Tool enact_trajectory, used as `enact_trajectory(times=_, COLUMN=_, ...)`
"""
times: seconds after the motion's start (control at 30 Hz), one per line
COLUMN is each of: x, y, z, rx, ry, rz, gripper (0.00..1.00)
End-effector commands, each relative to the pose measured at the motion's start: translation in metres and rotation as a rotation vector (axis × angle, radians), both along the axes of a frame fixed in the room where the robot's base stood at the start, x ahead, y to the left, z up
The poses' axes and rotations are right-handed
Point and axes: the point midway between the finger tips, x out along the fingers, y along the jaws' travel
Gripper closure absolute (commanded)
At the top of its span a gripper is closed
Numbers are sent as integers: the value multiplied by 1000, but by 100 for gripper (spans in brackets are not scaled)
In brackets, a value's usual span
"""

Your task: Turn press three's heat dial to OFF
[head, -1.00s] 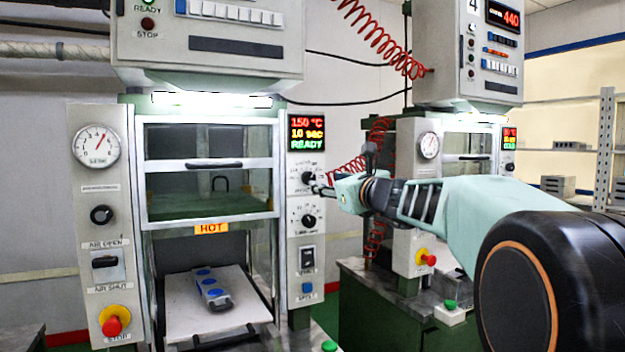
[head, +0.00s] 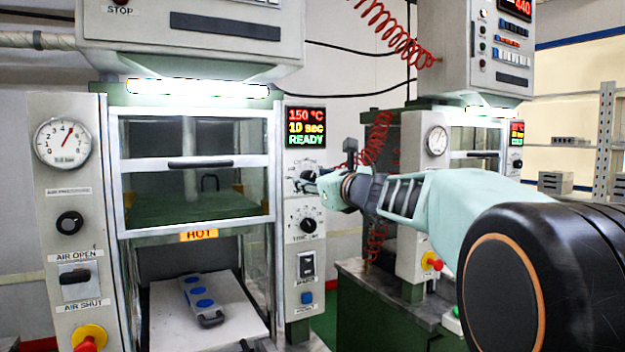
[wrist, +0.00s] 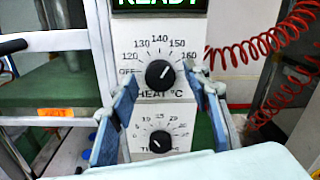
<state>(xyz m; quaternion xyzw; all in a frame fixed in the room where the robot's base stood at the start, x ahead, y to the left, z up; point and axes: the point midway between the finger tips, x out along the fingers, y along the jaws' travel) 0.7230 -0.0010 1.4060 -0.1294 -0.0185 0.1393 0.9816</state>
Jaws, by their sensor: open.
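The heat dial (wrist: 160,74) is a black round knob on a white plate, marked OFF at the left and 120 to 160 round the top. Its white mark points up and right, near 150. It also shows in the head view (head: 307,176), partly covered by my gripper (head: 322,184). In the wrist view my gripper (wrist: 160,80) is open, with one blue finger on each side of the dial. Gaps show between the fingers and the knob; I cannot tell the depth. The press display (head: 306,128) reads 150 °C, 10 sec, READY.
A timer dial (wrist: 160,141) sits just below the heat dial. A rocker switch (head: 307,264) and blue button are lower on the panel. The press door handle (head: 200,163) and HOT label (head: 199,235) are left. A red coiled hose (wrist: 268,52) hangs at right.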

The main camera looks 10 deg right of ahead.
Motion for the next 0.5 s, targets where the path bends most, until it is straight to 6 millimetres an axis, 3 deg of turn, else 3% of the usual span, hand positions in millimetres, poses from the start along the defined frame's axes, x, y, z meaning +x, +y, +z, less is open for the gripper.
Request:
enact_trajectory(times=0.07, x=0, y=0, z=0, rx=0, ry=0, rz=0, gripper=57)
enact_trajectory(times=0.43, x=0, y=0, z=0, rx=0, ry=0, rz=0, gripper=98)
enact_trajectory(times=0.5, x=0, y=0, z=0, rx=0, ry=0, rz=0, gripper=98)
